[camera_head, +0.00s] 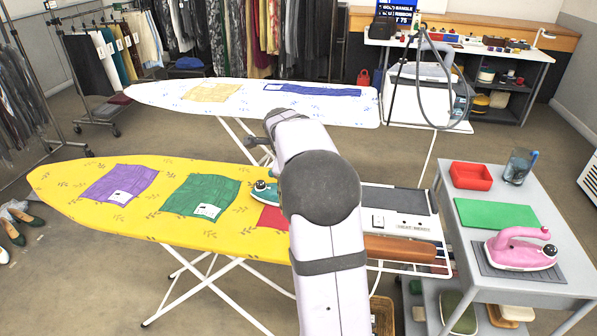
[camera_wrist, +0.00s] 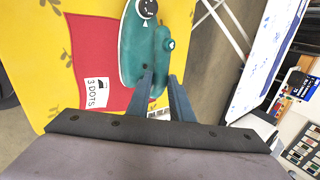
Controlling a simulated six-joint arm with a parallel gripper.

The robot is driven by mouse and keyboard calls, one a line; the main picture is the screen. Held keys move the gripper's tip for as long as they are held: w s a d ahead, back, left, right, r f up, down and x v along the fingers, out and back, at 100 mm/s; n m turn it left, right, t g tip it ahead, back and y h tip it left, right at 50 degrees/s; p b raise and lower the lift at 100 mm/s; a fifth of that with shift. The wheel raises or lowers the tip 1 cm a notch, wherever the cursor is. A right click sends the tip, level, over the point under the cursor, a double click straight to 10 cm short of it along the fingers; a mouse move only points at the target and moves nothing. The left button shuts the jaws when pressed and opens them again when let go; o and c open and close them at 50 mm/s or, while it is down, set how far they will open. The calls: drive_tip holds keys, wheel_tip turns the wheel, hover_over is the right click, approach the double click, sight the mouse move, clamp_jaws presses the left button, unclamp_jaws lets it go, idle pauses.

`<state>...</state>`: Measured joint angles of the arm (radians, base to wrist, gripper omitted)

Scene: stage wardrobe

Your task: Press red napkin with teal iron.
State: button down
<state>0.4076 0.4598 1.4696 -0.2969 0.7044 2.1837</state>
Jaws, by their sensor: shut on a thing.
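The teal iron (camera_head: 263,191) shows in the head view beside my arm, which hides much of it. In the wrist view the teal iron (camera_wrist: 134,62) lies between the camera and the yellow board, overlapping the right edge of the red napkin. My gripper (camera_wrist: 162,82) is shut on the iron's handle; in the head view my arm hides it. The red napkin (camera_head: 270,220) lies on the yellow ironing board (camera_head: 75,180), partly behind my arm. In the wrist view the napkin (camera_wrist: 92,50) bears a white card reading "3 DOTS". I cannot tell whether the iron touches the napkin.
Green (camera_head: 200,193) and purple (camera_head: 112,182) napkins lie left on the yellow board. A white ironing board (camera_head: 340,112) stands behind. At right, a grey table holds a pink iron (camera_head: 520,250), a red tray (camera_head: 471,177), a green mat (camera_head: 497,214) and a cup (camera_head: 519,166).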

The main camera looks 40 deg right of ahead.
drive_tip(key=shift+w+a, duration=0.2)
drive_tip(key=shift+a, duration=0.05)
drive_tip(key=shift+w+a, duration=0.9)
drive_tip(key=shift+w, duration=0.05)
drive_tip(key=shift+w+d+p, duration=0.85)
drive_tip(key=shift+d+p, duration=0.05)
drive_tip(key=shift+p, duration=0.1)
drive_tip(key=shift+w+d, duration=0.1)
drive_tip(key=shift+w+d+r+p, duration=0.1)
drive_tip(key=shift+w+d+p, duration=0.15)
drive_tip(key=shift+p, duration=0.3)
drive_tip(key=shift+w+d+p, duration=0.55)
drive_tip(key=shift+s+d, duration=0.1)
drive_tip(key=shift+s, duration=0.05)
